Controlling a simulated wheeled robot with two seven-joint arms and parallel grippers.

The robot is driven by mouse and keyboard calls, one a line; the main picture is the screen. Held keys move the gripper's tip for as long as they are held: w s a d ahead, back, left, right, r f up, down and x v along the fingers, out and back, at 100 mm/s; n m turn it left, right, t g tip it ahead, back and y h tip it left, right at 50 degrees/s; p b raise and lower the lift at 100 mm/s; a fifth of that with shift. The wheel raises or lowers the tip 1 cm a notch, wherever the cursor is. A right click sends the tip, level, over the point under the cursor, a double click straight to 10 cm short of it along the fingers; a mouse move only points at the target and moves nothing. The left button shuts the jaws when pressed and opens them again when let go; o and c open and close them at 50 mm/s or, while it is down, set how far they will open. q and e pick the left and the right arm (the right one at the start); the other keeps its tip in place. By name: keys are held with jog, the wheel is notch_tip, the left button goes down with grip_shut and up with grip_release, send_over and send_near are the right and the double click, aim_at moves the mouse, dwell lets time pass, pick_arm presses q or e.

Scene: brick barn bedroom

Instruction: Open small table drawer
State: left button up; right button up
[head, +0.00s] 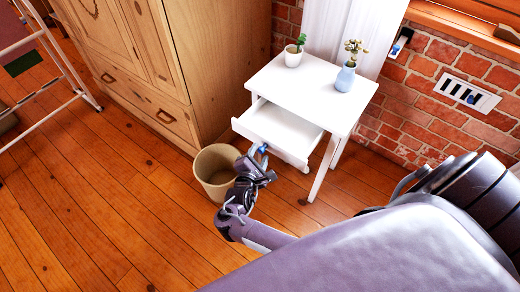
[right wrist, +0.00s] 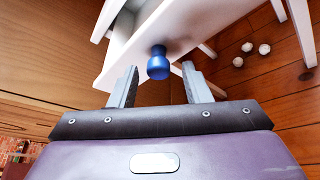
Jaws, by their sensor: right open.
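The small white table (head: 320,85) stands by the brick wall. Its drawer (head: 275,130) is pulled well out, and its inside shows from above. A blue round knob (right wrist: 158,62) is on the drawer's white front. My right gripper (head: 260,153) is at the drawer front, coming from below. In the right wrist view its two fingers (right wrist: 159,75) are apart, with the knob in the gap near their tips. I cannot tell whether either finger touches it. My left gripper is not in view.
A beige bin (head: 214,170) stands on the wooden floor close beside my right gripper. A wooden wardrobe (head: 170,60) is left of the table. A small potted plant (head: 294,55) and a blue vase (head: 345,77) stand on the tabletop. Open floor lies at the lower left.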

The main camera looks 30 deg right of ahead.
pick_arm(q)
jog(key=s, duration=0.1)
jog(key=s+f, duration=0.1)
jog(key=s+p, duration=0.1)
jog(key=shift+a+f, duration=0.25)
pick_arm(e)
jog(key=v, duration=0.6)
jog(key=shift+s+a, duration=0.2)
jog(key=shift+a, duration=0.05)
